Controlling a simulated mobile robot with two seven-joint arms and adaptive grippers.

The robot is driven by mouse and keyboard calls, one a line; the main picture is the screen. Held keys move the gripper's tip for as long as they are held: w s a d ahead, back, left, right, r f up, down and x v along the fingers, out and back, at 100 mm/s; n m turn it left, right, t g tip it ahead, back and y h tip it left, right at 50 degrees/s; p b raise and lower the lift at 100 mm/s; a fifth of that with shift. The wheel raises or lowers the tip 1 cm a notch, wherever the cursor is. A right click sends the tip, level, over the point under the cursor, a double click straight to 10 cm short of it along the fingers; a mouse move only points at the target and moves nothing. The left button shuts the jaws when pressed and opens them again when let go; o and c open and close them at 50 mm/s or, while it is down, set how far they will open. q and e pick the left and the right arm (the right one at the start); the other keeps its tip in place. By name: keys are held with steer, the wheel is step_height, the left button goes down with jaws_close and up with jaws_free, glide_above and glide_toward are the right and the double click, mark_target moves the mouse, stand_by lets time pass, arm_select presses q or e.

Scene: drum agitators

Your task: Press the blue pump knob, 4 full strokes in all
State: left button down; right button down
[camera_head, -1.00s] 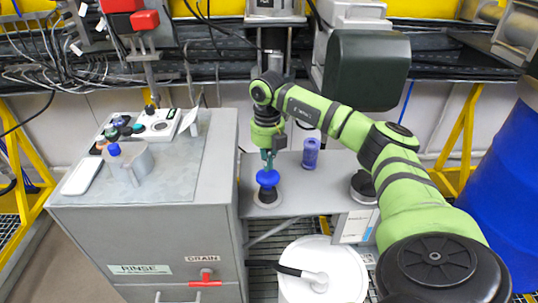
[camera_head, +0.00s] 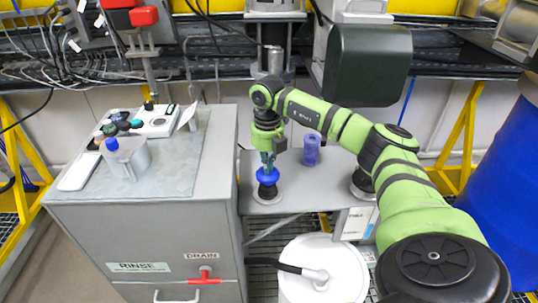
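The blue pump knob (camera_head: 267,175) sits on a dark stem and round base on the low grey bench, at the picture's middle. My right gripper (camera_head: 267,160) points straight down over it, with its narrow fingers together and nothing seen between them. The fingertips are at the knob's top; I cannot tell whether they touch or press it. The fingers hide part of the knob's top. My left gripper is not in view.
A blue-violet cylinder (camera_head: 311,150) stands behind and right of the knob. The grey cabinet (camera_head: 140,225) rises close on the left, with a grey jug (camera_head: 127,158) on top. A white lidded drum (camera_head: 325,270) stands in front. A dark box (camera_head: 368,65) hangs behind my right arm.

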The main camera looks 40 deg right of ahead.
steer(key=shift+s+f+b, duration=0.1)
steer(key=shift+f+b, duration=0.6)
steer(key=shift+f, duration=0.7)
steer(key=shift+r, duration=0.2)
steer(key=shift+r+p, duration=2.2)
steer(key=shift+r, duration=0.3)
steer(key=shift+f, duration=0.2)
